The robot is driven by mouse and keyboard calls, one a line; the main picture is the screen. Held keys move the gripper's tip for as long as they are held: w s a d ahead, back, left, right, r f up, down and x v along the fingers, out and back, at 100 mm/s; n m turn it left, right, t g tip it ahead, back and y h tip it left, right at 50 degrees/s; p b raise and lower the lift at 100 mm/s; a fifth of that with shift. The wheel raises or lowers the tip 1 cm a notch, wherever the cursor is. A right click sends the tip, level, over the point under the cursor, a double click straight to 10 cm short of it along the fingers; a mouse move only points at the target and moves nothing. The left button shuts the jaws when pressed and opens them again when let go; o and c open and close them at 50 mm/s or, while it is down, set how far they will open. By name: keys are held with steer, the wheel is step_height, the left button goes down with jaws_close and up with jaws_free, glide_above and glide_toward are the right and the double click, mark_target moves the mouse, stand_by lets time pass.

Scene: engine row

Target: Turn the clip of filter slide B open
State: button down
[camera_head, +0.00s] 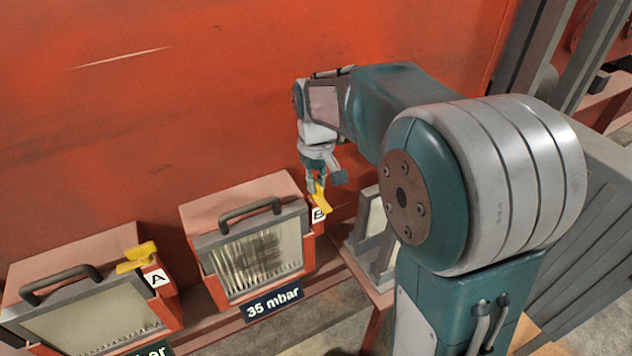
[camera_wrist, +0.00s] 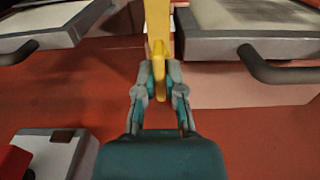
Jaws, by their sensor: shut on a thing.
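The yellow clip of filter slide B (camera_head: 322,201) is at the right edge of its housing, beside the white "B" label (camera_head: 318,215), which is partly covered. The clip slants downward to the right in the head view. My gripper (camera_head: 316,184) is shut on it from above. In the wrist view, my gripper (camera_wrist: 158,76) has a finger on each side of the yellow clip (camera_wrist: 157,28), with the clip's end between them. Filter slide B (camera_head: 205,244) has a grey frame, a dark handle and a dirty, dark-streaked filter face. It sits in its housing.
Filter slide A (camera_head: 22,311) is at the left with its own yellow clip (camera_head: 137,257) and an "A" label. A "35 mbar" sign (camera_head: 273,304) is below slide B. A pale grey framed stand (camera_head: 358,250) is right of B. The red wall (camera_head: 200,120) rises behind.

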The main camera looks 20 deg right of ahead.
steer(key=shift+w+r, duration=0.1)
stand_by(0.3)
steer(key=c, duration=0.7)
jaws_free()
steer(key=shift+a, duration=0.1)
steer(key=shift+c, duration=0.2)
step_height(320, 180, up, 12)
steer(key=s+f+m+t, duration=0.1)
steer(key=s+f+t, duration=0.1)
steer(key=s, duration=0.8)
steer(key=s+f+m+t, duration=0.1)
steer(key=s+f+t, duration=0.2)
steer(key=s, duration=0.8)
steer(key=shift+s+f+t, duration=0.15)
steer(key=shift+f+t, duration=0.15)
steer(key=shift+f, duration=0.3)
